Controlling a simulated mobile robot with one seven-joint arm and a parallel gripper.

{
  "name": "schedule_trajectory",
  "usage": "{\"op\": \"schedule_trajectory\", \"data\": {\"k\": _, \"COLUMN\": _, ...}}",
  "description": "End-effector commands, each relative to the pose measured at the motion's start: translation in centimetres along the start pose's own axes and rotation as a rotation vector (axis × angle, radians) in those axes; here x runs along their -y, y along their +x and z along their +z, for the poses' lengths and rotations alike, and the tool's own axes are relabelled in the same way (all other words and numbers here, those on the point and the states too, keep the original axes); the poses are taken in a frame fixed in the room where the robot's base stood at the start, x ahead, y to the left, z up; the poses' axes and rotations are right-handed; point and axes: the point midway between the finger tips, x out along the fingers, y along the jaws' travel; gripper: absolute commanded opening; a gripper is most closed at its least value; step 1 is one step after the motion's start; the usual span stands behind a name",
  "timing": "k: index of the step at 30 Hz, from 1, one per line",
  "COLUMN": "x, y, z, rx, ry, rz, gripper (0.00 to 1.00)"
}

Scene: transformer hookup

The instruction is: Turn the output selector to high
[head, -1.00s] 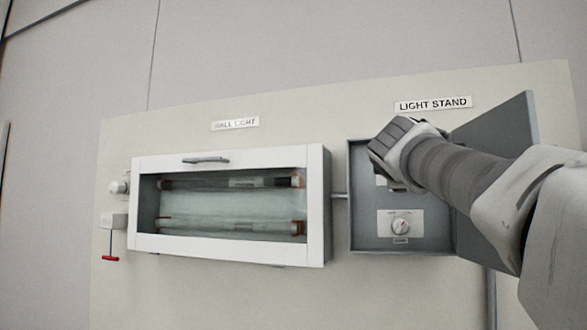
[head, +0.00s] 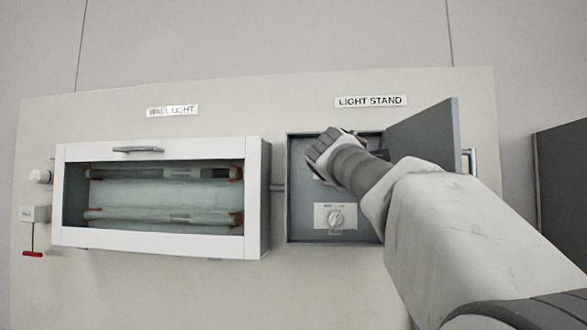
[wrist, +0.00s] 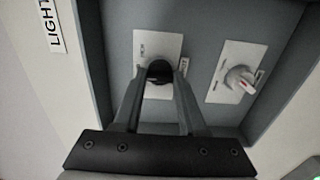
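The output selector (head: 336,217) is a round pale knob on a white plate, low in the open grey light stand box (head: 300,238). In the head view my gripper (head: 318,160) covers that plate, above the selector.
The box's door (head: 425,135) stands open on the right, close to my arm. The wall light case (head: 258,200) is to the left. A dark panel (head: 562,185) stands at far right.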

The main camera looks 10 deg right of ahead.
Motion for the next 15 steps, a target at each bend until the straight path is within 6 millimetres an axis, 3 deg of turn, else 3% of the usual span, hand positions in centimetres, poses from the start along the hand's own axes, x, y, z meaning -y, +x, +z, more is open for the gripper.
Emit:
{"op": "schedule_trajectory", "data": {"k": 1, "x": 0.00, "y": -0.01, "z": -0.01, "rx": 0.000, "ry": 0.000, "rz": 0.000, "gripper": 0.19}}
{"op": "schedule_trajectory", "data": {"k": 4, "x": 0.00, "y": -0.02, "z": -0.01, "rx": 0.000, "ry": 0.000, "rz": 0.000, "gripper": 0.01}}
{"op": "schedule_trajectory", "data": {"k": 15, "x": 0.09, "y": -0.01, "z": -0.03, "rx": -0.001, "ry": 0.036, "rz": 0.000, "gripper": 0.00}}
